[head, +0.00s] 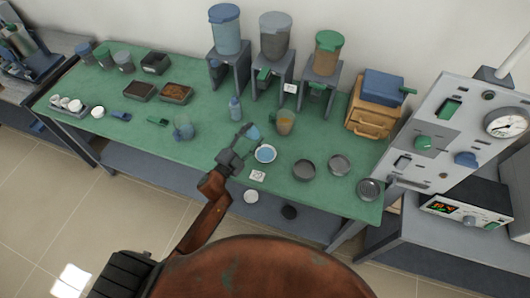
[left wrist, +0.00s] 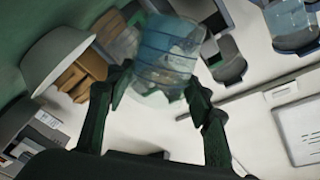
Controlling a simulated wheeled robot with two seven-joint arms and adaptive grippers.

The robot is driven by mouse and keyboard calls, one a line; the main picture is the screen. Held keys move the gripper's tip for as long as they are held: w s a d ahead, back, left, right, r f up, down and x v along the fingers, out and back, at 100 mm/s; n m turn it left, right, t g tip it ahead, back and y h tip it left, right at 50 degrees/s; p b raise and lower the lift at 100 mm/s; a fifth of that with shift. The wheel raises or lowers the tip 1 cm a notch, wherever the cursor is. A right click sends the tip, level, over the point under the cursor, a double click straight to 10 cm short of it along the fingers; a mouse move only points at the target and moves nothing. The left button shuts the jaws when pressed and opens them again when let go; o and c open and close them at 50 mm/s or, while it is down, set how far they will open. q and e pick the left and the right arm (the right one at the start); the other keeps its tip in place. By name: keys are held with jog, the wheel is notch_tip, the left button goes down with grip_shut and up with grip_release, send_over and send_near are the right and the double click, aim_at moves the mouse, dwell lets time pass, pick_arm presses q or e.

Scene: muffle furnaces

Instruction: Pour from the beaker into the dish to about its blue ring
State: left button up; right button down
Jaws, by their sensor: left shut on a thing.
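My left gripper (head: 240,146) is shut on a clear beaker (head: 253,131) with bluish contents, held above the green bench. The beaker is strongly tilted in the left wrist view (left wrist: 165,50), between the dark green fingers (left wrist: 155,95). A white dish (head: 265,154) with a blue inside stands on the bench just right of and below the gripper in the head view. A white bowl-like shape, likely this dish, shows at the upper left of the left wrist view (left wrist: 48,62). I cannot tell the exact liquid level against the ring. My right gripper is not in view.
An amber-filled beaker (head: 286,122) and a blue bottle (head: 235,108) stand close behind. Grey round dishes (head: 304,170) lie to the right. Another beaker (head: 183,127) stands left. Hoppers (head: 274,45) line the wall.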

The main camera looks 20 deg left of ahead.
pick_arm(q)
jog(key=n+p, duration=0.1)
jog(key=p, duration=0.1)
jog(key=shift+a+r+p, duration=0.1)
jog(key=shift+r+p, duration=0.2)
jog(key=shift+r, duration=0.1)
jog(key=n+p, duration=0.1)
jog(key=p, duration=0.1)
jog(key=n+p, duration=0.1)
jog(key=shift+w+a+r+g+p, duration=0.15)
jog(key=shift+r+g+p, duration=0.1)
jog(key=shift+g+p, duration=0.15)
jog(key=shift+f+n+p, duration=0.1)
jog(key=shift+n+p, duration=0.25)
jog(key=shift+n, duration=0.15)
jog(key=shift+f, duration=0.1)
